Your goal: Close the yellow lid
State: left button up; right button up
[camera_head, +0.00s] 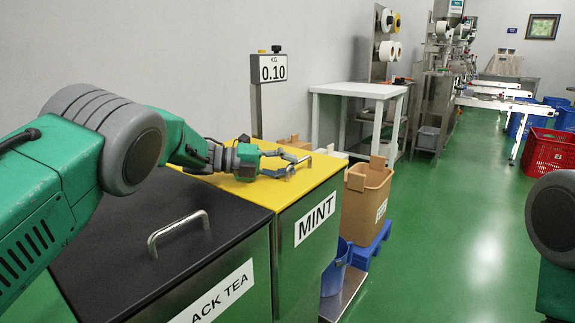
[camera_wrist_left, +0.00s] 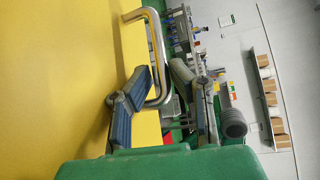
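The yellow lid (camera_head: 262,190) lies flat over the top of the bin labelled MINT (camera_head: 315,219) in the head view. It fills the left of the wrist view (camera_wrist_left: 60,80). Its metal bar handle (camera_wrist_left: 157,45) stands up from the lid, with its lower end near my fingers. My left gripper (camera_head: 287,163) is just above the lid by the handle. In the wrist view its fingers (camera_wrist_left: 165,98) are apart, with the handle's end seemingly between or just in front of them; contact is unclear. My right gripper is outside the frames.
A black lid (camera_head: 185,208) with a bar handle covers the BLACK TEA bin beside the yellow one. A scale display (camera_head: 273,68) stands behind the bins. A cardboard box (camera_head: 366,202) and blue bin (camera_head: 336,268) stand to the right. Green floor (camera_head: 450,230) beyond is clear.

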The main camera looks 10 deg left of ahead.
pick_arm(q)
jog(key=shift+s+f, duration=0.1)
jog(key=shift+f, duration=0.4)
jog(key=shift+a, duration=0.25)
jog(key=v, duration=1.1)
jog(key=shift+a+r, duration=0.35)
jog(key=shift+r, duration=0.05)
jog(key=shift+d+r, duration=0.15)
jog(key=shift+d, duration=0.2)
